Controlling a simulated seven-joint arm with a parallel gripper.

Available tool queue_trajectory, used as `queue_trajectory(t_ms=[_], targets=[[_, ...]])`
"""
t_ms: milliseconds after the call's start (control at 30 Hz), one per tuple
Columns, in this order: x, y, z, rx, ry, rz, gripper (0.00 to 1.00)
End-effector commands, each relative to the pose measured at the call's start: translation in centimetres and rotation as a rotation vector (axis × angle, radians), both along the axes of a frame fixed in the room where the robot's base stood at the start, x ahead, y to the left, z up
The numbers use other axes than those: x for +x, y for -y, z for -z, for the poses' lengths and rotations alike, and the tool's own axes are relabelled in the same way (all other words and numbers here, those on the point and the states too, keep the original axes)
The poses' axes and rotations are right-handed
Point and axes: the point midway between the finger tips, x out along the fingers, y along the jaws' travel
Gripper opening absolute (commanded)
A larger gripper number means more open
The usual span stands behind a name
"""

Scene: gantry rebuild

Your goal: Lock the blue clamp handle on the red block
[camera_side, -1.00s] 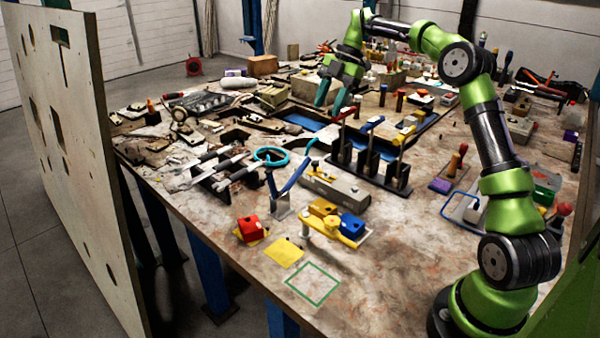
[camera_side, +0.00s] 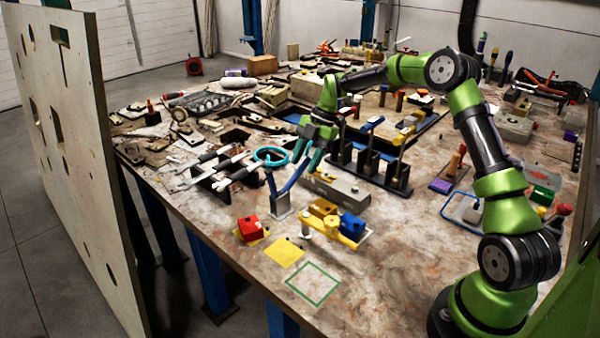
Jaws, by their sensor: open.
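The red block (camera_side: 252,229) sits on a yellow square near the front edge of the table. The blue clamp handle (camera_side: 293,180) slants up and to the right from a grey metal base (camera_side: 281,208), to the right of and behind the red block. In the picture, the clamp's base and the red block are apart. My gripper (camera_side: 308,158) is open and points down, near the upper end of the blue handle. Its green fingers overlap the handle's top in this view, and I cannot tell whether they touch it. Nothing shows between the fingers.
A blue ring (camera_side: 271,156) lies just left of my gripper. A rack of upright tools with coloured handles (camera_side: 370,163) stands to the right. Yellow and blue blocks (camera_side: 352,226) sit in front. A green outlined square (camera_side: 313,284) marks clear tabletop.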

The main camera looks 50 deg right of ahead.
Motion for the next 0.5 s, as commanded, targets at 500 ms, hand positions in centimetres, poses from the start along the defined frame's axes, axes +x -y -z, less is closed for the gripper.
queue_trajectory(t_ms=[500], targets=[[0.09,-0.23,0.63,-0.001,0.001,0.001,0.28]])
